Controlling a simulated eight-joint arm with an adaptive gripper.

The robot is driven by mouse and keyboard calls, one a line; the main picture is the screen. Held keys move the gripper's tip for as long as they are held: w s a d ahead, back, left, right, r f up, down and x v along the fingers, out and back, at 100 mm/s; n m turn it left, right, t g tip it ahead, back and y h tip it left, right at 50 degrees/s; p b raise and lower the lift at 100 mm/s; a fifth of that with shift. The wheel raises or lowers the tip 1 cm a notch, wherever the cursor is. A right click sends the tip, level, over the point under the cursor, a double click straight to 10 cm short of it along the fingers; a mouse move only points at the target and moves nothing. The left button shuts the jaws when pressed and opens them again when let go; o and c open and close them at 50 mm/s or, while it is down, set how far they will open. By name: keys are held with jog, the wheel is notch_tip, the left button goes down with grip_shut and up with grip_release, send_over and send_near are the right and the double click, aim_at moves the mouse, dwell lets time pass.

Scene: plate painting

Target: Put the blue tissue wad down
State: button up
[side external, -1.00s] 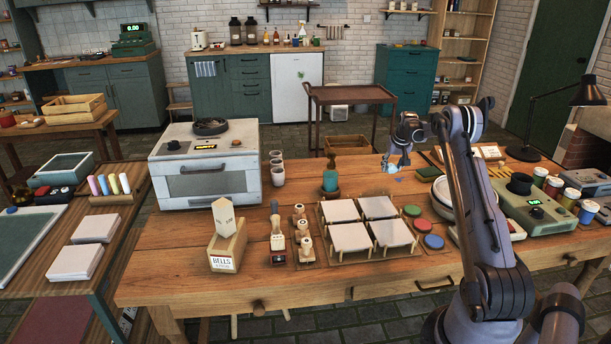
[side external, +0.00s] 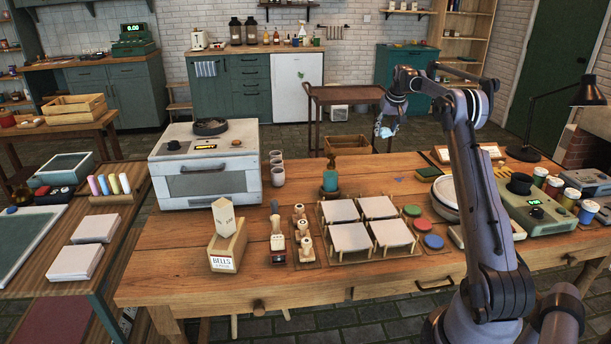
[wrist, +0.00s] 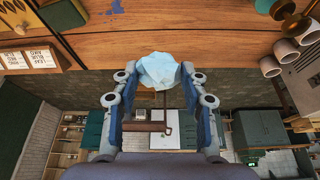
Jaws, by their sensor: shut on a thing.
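The crumpled pale blue tissue wad (side external: 385,132) is held between the fingertips of my gripper (side external: 389,117), raised above the far edge of the wooden table (side external: 180,262). In the wrist view the wad (wrist: 160,70) sits pinched between the two fingers of my gripper (wrist: 159,82), with the table's edge behind it. A small dark blue paint patch (side external: 398,180) lies on the tabletop; it also shows at the top of the wrist view (wrist: 115,8).
A teal-topped pot (side external: 330,182) and several white tiles (side external: 378,207) stand left of and nearer than the patch. Round colour pads (side external: 412,211) lie beside the tiles. A white bowl (side external: 443,193) is to the right. A brown trolley (side external: 345,94) stands behind the table.

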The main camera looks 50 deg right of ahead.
jog(key=w+a+n, duration=0.2)
jog(key=w+a, duration=1)
jog(key=n+t+y, duration=0.1)
jog(key=n, duration=0.2)
send_over(290, 201)
jog(key=s, duration=0.1)
notch_tip(290, 201, down, 16)
jog(key=shift+s+a+f, duration=0.1)
jog(key=shift+a+f, duration=0.05)
jog(key=shift+f, duration=2.4)
jog(key=shift+f, duration=0.1)
jog(key=o, duration=0.7)
